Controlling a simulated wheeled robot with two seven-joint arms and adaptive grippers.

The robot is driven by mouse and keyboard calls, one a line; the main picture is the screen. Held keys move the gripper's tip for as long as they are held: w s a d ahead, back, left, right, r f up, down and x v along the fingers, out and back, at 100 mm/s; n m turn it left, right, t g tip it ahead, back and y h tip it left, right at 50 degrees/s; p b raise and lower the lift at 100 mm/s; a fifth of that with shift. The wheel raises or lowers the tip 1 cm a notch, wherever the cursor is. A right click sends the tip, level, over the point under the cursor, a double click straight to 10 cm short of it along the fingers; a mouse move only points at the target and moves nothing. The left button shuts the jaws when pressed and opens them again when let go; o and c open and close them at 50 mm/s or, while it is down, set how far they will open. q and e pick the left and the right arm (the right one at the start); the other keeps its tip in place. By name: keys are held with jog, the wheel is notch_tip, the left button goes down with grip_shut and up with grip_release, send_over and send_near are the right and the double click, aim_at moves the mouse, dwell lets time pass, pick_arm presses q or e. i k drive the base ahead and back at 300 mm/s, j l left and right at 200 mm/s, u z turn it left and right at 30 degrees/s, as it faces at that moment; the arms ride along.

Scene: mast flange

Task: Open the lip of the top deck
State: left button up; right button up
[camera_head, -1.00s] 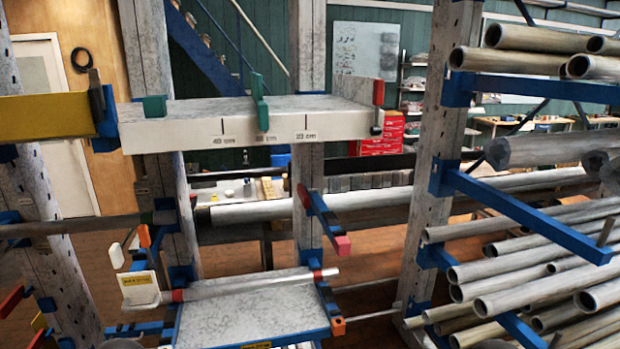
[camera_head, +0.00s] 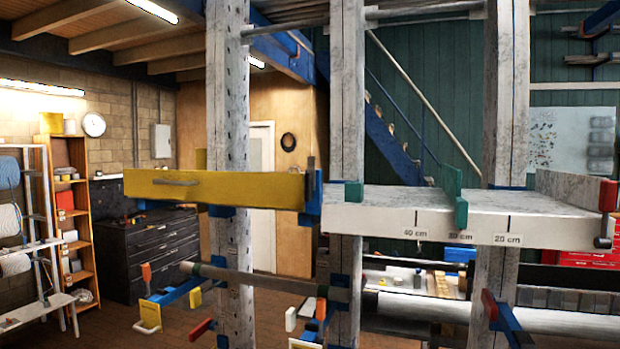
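The top deck (camera_head: 365,217) is a grey-white shelf on the rack, marked in cm along its front edge. A yellow panel (camera_head: 240,188), which looks like its lip, stands upright at the deck's left end. It has a small grey bar handle (camera_head: 175,182) near its left end. A blue bracket with a dark upright pin (camera_head: 311,190) sits where the panel meets the deck. A green divider (camera_head: 454,196) stands on the deck, and a red-topped piece (camera_head: 607,196) is at its right end. Neither of my grippers shows.
Grey rack posts (camera_head: 228,120) rise behind the panel and deck. Below are blue arms, one with a white loop handle (camera_head: 147,328), and a horizontal bar (camera_head: 270,282). A dark drawer cabinet (camera_head: 150,255) and an orange shelf unit (camera_head: 75,215) stand farther left.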

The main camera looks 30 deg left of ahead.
aim_at(262, 189)
jog(key=u, duration=1.75)
jog(key=z, duration=0.3)
